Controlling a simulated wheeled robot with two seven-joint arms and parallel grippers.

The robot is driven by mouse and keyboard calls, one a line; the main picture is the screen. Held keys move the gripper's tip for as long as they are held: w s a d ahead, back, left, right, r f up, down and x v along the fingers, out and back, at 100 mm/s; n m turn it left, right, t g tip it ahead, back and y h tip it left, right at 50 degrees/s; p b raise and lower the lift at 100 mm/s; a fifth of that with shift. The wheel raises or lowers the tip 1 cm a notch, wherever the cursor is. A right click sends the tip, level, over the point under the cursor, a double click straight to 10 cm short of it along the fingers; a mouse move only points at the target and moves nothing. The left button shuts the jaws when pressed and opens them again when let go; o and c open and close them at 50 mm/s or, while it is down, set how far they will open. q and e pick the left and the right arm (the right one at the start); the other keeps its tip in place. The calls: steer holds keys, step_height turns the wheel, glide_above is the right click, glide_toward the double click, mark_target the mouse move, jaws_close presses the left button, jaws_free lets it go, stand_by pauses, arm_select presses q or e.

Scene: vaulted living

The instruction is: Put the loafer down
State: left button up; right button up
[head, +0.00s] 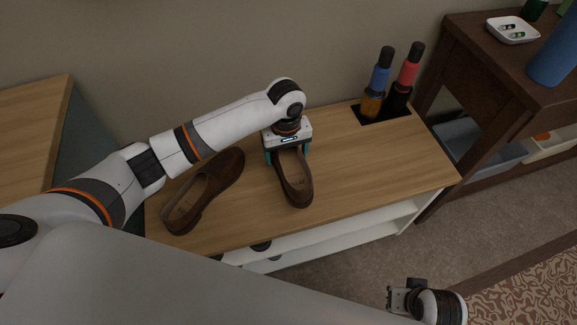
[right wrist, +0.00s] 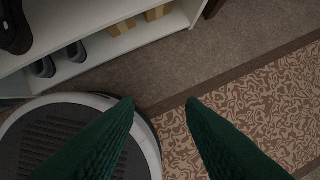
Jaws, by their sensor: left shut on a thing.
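A brown loafer (head: 295,185) is on or just above the wooden top of a shoe bench (head: 345,170), its opening facing up. My left gripper (head: 288,155) is shut on the loafer's far end, with a finger on each side. I cannot tell whether the sole touches the wood. A second brown loafer (head: 205,192) lies on the bench to the left, apart from the held one. My right gripper (right wrist: 160,105) is open and empty, its two green fingers spread above the floor, away from the bench.
A dark wooden table (head: 470,55) stands at the right. Shoes (right wrist: 60,58) sit on the white lower shelf. The bench top right of the held loafer is clear.

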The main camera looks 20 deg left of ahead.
mark_target(287, 157)
arm_select(q)
step_height(287, 157, down, 5)
steer(key=shift+r+b, duration=0.1)
steer(key=shift+b, duration=0.65)
steer(key=shift+f, duration=0.25)
arm_select(e)
steer(key=v, duration=0.6)
steer(key=shift+w+r, duration=0.2)
steer(key=shift+r, duration=0.15)
steer(key=shift+d, duration=0.1)
arm_select(q)
steer(key=o, duration=1.2)
steer(key=shift+f, duration=0.1)
arm_select(e)
steer(key=shift+f, duration=0.25)
